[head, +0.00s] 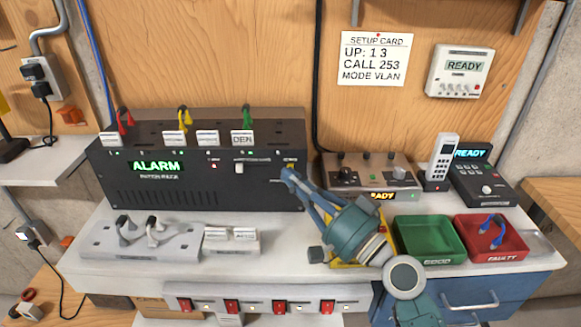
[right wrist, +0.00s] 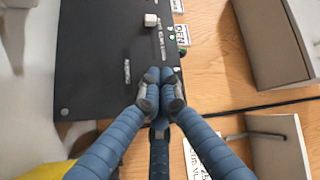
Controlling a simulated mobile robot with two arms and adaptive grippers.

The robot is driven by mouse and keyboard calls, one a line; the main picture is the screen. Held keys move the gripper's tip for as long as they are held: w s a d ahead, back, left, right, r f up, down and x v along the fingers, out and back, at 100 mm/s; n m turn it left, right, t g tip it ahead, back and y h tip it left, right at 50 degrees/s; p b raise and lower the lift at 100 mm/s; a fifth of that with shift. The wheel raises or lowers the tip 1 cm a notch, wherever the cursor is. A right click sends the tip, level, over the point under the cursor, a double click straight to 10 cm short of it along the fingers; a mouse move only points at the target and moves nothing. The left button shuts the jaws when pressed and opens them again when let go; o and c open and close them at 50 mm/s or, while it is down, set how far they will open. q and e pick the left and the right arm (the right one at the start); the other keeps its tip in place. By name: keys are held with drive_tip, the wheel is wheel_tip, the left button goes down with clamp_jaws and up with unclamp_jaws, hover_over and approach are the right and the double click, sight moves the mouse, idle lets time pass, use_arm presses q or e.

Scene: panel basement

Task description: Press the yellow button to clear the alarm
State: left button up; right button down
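The black patch unit (head: 200,185) stands on the bench with a green lit ALARM display (head: 157,167) on its front. A small yellow button (head: 290,165) is at the right end of its front, just above my right fingertips. My right gripper (head: 288,175) reaches up from the lower right, its tips at or very near the unit's front. In the right wrist view, the blue fingers (right wrist: 161,80) come together over the unit's face (right wrist: 105,60), with nothing seen between them. The button is not visible there, and contact cannot be told. My left gripper is out of view.
A grey device (head: 367,172) with knobs stands right of the unit, then a handset (head: 440,160) and phone base (head: 485,180). A green tray (head: 428,262) and a red tray (head: 468,256) lie in front.

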drive_tip(key=shift+w, duration=0.4)
idle(0.3)
drive_tip(key=shift+s, duration=0.1)
drive_tip(key=shift+s+f, duration=0.1)
drive_tip(key=shift+s, duration=0.5)
drive_tip(key=shift+s, duration=2.55)
